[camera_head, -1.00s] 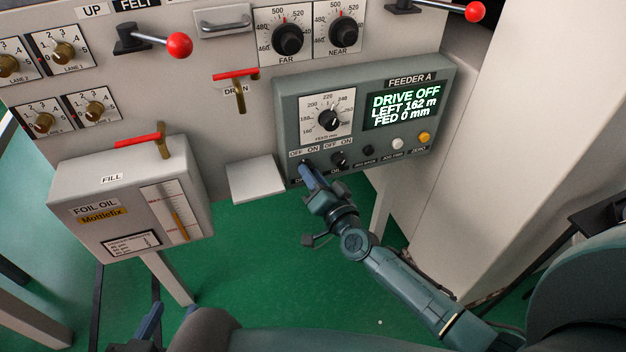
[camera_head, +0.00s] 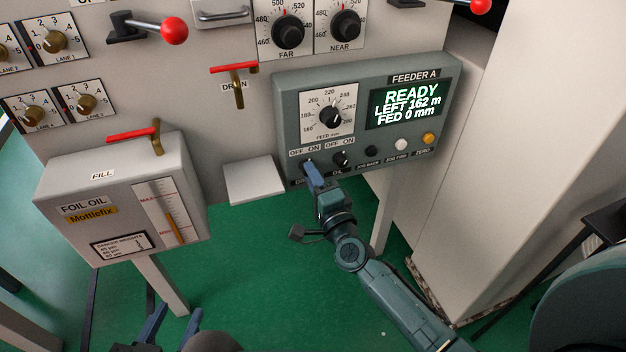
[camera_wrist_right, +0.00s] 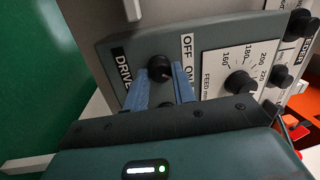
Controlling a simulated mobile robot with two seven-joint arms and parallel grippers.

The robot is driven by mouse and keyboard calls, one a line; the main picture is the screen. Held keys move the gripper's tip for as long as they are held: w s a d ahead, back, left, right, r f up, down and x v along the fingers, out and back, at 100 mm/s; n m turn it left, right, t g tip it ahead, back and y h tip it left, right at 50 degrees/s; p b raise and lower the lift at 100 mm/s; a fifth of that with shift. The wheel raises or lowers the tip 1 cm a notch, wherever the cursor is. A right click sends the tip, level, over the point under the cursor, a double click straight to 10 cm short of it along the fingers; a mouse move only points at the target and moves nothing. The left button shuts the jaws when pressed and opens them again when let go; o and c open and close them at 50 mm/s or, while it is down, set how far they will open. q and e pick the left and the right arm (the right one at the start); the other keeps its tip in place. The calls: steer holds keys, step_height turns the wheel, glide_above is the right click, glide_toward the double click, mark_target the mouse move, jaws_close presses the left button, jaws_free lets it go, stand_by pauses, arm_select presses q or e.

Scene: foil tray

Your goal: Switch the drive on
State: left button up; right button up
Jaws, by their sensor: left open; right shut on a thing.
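The feeder box (camera_head: 290,100) is grey-green, labelled FEEDER A, and its display (camera_head: 405,103) reads READY, LEFT 162 m, FED 0 mm. The black drive knob (camera_wrist_right: 159,64) sits beside the DRIVE label and the OFF and ON marks in the right wrist view. In the head view it is mostly hidden by my right gripper (camera_head: 312,174), at the box's lower left. My right gripper's blue fingers are shut on the knob, one on each side. My left gripper (camera_head: 150,328) is open and empty at the bottom edge, far from the box.
A second OFF/ON knob (camera_head: 341,159) is close to the right of my right gripper. The feed dial (camera_head: 331,118) is above. A pale plate (camera_head: 254,180) juts out at left, near the foil oil box (camera_head: 120,210). Green floor below is free.

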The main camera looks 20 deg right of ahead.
stand_by(0.5)
steer(key=o, duration=1)
steer(key=s+d+f, duration=0.1)
steer(key=s, duration=1.2)
steer(key=shift+d+f+p, duration=0.2)
steer(key=shift+f+p, duration=0.1)
steer(key=shift+f, duration=0.05)
